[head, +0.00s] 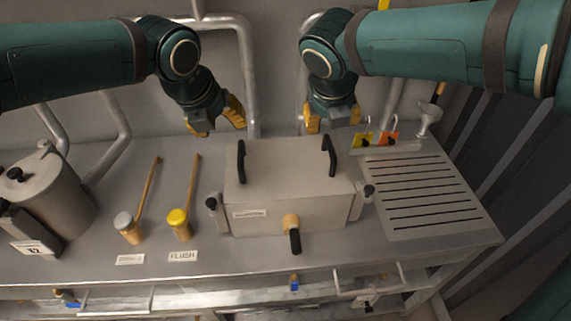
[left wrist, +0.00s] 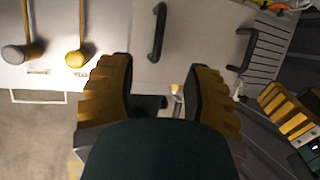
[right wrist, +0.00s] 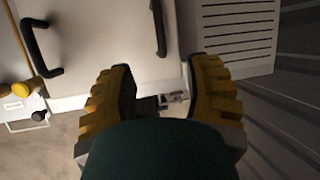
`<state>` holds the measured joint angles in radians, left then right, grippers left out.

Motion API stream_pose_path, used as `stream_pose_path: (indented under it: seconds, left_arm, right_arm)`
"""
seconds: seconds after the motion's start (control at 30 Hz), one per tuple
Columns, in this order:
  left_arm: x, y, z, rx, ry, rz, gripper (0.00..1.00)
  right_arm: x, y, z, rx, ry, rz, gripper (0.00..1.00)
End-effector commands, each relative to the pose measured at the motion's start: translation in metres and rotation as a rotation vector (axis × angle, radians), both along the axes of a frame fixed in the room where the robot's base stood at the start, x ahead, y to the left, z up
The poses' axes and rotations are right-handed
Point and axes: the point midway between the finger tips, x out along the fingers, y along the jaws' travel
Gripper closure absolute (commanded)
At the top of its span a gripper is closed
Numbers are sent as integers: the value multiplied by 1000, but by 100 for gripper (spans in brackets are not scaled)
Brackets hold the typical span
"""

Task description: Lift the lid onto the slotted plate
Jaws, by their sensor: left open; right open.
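The lid (head: 285,165) is the grey top of the metal box (head: 320,215), with two black handles. The left handle (head: 241,161) and the right handle (head: 329,156) stand upright on it. The slotted plate (head: 420,195) lies right of the box, bare. My left gripper (head: 217,125) is open and empty, above and behind the lid's left rear corner. My right gripper (head: 332,122) is open and empty, above and behind the lid's right rear side. Both handles also show beyond the fingers in the left wrist view (left wrist: 157,32) and the right wrist view (right wrist: 159,28).
Two mallets, one grey-headed (head: 125,222) and one yellow-headed (head: 179,218), lie left of the box. A metal pot (head: 50,195) stands at far left. Yellow and orange padlocks (head: 388,138) sit behind the slotted plate. Pipes (head: 246,80) rise along the wall behind.

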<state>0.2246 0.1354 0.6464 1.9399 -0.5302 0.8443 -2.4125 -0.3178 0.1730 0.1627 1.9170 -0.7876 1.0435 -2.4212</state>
Motion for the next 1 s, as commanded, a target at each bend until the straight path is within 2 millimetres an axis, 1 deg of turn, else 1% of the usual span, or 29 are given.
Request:
stream_pose_path:
  seconds: [0.13,0.23,0.7,0.9,1.0]
  left_arm:
    - [4,-2,-10,0,4,-1,50]
    - [9,-4,-23,-1,5,-1,50]
    - [41,-18,-98,-1,5,-1,50]
    - [50,-21,-118,-1,3,-1,50]
    - [53,-22,-123,-1,1,0,50]
  right_arm:
    - [4,-2,-10,0,4,-2,50]
    - [9,-4,-23,-1,5,-1,50]
    - [41,-17,-98,0,5,-1,50]
    - [50,-20,-118,0,4,-1,50]
    - [53,-22,-123,0,2,0,50]
